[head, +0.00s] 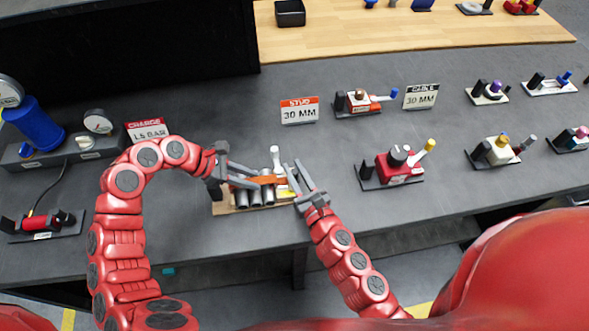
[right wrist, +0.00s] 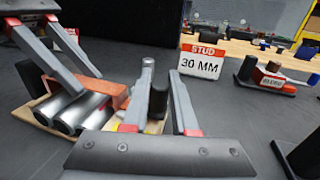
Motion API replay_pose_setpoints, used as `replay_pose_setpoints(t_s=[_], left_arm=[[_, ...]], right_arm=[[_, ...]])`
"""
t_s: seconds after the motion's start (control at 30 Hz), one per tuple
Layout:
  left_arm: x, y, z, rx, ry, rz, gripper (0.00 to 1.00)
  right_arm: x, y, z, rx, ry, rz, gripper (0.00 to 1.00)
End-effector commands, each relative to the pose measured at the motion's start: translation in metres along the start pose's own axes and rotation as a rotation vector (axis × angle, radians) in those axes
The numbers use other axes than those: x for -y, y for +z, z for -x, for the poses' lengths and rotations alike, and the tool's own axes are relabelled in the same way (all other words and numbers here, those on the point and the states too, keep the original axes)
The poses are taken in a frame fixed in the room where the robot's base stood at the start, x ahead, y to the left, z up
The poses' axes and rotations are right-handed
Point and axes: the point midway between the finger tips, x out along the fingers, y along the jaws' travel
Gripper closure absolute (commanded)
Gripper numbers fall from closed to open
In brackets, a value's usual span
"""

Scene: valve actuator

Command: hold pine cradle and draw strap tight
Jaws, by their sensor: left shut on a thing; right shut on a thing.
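The pine cradle (head: 228,211) stands near the table's front edge, with several grey metal cylinders lying side by side in it. It also shows in the right wrist view (right wrist: 27,114). An orange strap (head: 268,180) runs across the cylinders and shows in the right wrist view too (right wrist: 108,92). My left gripper (head: 256,179) reaches in from the left and is shut on the cradle assembly; its fingertips partly hide the contact. My right gripper (head: 292,181) is at the cradle's right end, shut at the strap's end beside a dark upright part; the exact grip is hard to see.
A "STUD 30 MM" sign (head: 300,111) stands behind the cradle. A red valve unit (head: 400,172) is to the right, with several others beyond. A blue cylinder with gauges (head: 35,124) and a "CHARGE" sign (head: 147,130) are left.

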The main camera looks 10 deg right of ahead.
Motion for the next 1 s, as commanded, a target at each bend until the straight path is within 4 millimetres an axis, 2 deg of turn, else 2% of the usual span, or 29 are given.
replay_pose_setpoints(t_s=[0.37, 0.7, 0.83, 1.0], left_arm=[[-0.001, -0.003, -0.001, -0.005, 0.003, 0.004, 1.0], [-0.001, -0.001, 0.0, -0.002, 0.004, 0.003, 1.0], [-0.001, -0.001, 0.001, -0.003, 0.004, 0.002, 1.0], [-0.001, -0.002, 0.001, -0.004, 0.005, 0.003, 1.0]], right_arm=[[-0.001, 0.003, 0.0, 0.008, 0.009, 0.001, 1.0], [0.051, 0.001, 0.013, 0.004, -0.002, 0.005, 1.0], [0.06, 0.0, 0.016, 0.001, -0.002, 0.002, 1.0], [0.061, 0.0, 0.016, -0.001, -0.003, 0.001, 1.0]])
